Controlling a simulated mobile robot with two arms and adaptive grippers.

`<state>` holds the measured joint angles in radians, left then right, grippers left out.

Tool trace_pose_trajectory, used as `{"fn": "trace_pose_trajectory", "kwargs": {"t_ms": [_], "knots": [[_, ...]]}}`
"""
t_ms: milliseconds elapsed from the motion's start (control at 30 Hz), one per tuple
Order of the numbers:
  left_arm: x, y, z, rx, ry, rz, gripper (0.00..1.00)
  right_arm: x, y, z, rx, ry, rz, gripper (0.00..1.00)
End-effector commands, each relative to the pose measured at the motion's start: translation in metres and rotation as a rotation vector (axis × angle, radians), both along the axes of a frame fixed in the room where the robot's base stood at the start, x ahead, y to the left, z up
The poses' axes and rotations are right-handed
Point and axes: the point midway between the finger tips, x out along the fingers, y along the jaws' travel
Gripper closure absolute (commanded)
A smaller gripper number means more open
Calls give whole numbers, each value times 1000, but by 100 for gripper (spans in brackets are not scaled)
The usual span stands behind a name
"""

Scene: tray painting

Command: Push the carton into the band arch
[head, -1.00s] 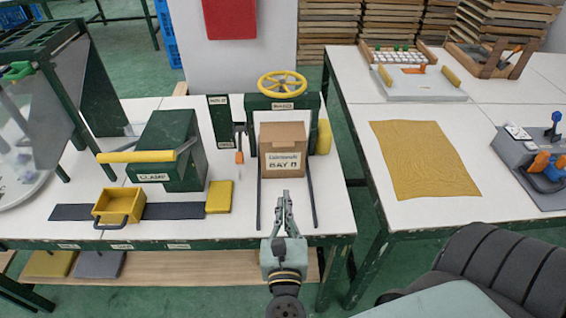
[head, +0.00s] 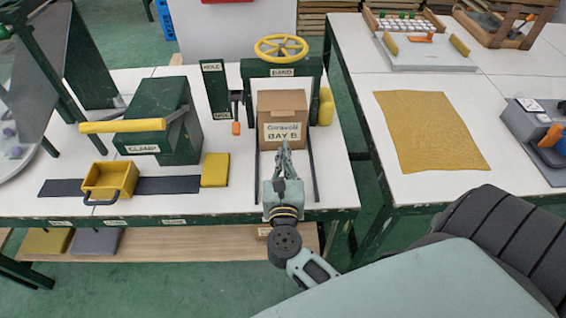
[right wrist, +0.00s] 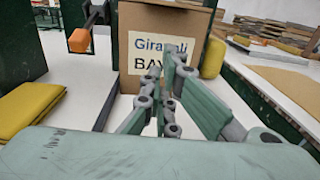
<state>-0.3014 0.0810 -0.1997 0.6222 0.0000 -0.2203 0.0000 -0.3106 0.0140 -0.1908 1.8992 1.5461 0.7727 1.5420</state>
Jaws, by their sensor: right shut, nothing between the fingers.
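The brown carton (head: 282,104) has a white label with "BAY B" on its near face. It stands upright between two dark rails at the mouth of the green band arch (head: 317,76), which has a yellow handwheel (head: 281,48) on top. My right gripper (head: 285,145) is shut and empty, directly in front of the carton between the rails, its tips at the label. In the right wrist view the fingers (right wrist: 172,62) overlap the label of the carton (right wrist: 166,20); I cannot tell if they touch it. My left gripper is not in view.
Left of the rails are a yellow pad (head: 215,170), a green clamp (head: 165,140) with a yellow handle, and a yellow tray (head: 110,178) on a dark strip. An orange-tipped lever (head: 236,128) hangs beside the arch. A second table (head: 360,75) stands right, across a gap.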

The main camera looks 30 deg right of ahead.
Motion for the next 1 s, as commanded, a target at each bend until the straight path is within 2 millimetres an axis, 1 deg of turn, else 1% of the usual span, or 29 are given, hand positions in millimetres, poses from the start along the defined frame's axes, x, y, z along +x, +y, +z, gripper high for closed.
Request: {"fn": "trace_pose_trajectory", "kwargs": {"t_ms": [33, 100, 300, 467, 833, 933, 1000], "knots": [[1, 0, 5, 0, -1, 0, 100, 10, -6, 3, -2, -2, 1, 100], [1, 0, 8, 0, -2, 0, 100, 21, -14, 3, -3, -1, 0, 100], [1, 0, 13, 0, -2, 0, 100, 42, -28, 1, -1, 0, 1, 100], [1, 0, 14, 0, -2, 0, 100, 49, -32, 0, 0, 0, 1, 100], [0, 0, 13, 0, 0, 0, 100, 51, -34, -1, 0, 0, 0, 100], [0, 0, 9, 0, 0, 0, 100, 64, -42, -1, 0, -1, -2, 100], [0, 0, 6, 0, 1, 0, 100, 77, -51, -2, 1, -2, -3, 100]]}}
